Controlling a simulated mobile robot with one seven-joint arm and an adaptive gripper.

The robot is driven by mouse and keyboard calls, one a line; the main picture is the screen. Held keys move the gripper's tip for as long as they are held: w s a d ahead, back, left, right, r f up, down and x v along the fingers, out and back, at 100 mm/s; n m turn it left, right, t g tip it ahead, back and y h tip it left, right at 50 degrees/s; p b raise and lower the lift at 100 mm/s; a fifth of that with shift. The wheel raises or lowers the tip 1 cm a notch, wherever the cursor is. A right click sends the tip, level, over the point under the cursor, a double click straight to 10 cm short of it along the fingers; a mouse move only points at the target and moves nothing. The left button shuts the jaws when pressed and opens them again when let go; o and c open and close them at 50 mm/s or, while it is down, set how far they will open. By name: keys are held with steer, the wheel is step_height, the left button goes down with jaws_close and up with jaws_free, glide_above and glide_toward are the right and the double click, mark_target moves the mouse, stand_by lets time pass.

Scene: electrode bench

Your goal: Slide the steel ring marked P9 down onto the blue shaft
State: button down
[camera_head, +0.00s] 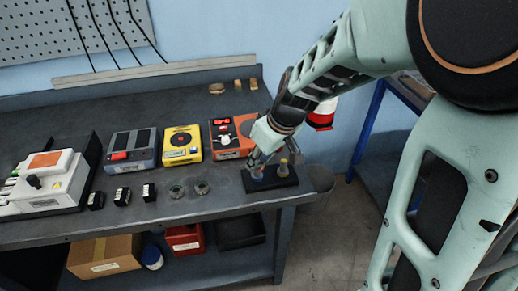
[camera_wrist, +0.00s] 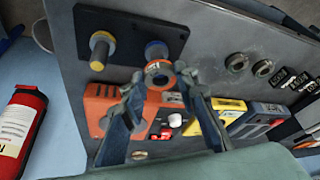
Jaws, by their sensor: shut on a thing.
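My gripper (camera_wrist: 161,82) is shut on a steel ring (camera_wrist: 160,74) with dark marking on it, too small to read for sure. The ring sits between the fingertips in the wrist view. The blue shaft (camera_wrist: 156,50) stands on a black base (camera_wrist: 125,18), just beyond the ring in the wrist view. The ring overlaps its near edge there; I cannot tell whether they touch. In the head view my gripper (camera_head: 257,167) is low over the left part of the base (camera_head: 272,188) and mostly hides the blue shaft and the ring.
A yellow-collared shaft (camera_wrist: 102,45) stands on the same base, beside the blue one. Two loose rings (camera_head: 177,191) (camera_head: 202,187) lie left of the base. An orange device (camera_head: 231,140) and a yellow device (camera_head: 182,146) stand behind. The bench's right edge is close.

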mark_target(260, 164)
steer(key=shift+f+b, duration=0.4)
steer(key=shift+f, duration=0.15)
steer(key=c, duration=1.4)
jaws_free()
steer(key=shift+c, duration=0.2)
steer(key=shift+o, duration=0.4)
steer(key=o, duration=0.3)
steer(key=shift+r, duration=0.1)
steer(key=shift+r+p, duration=2.25)
steer(key=shift+r, duration=1.25)
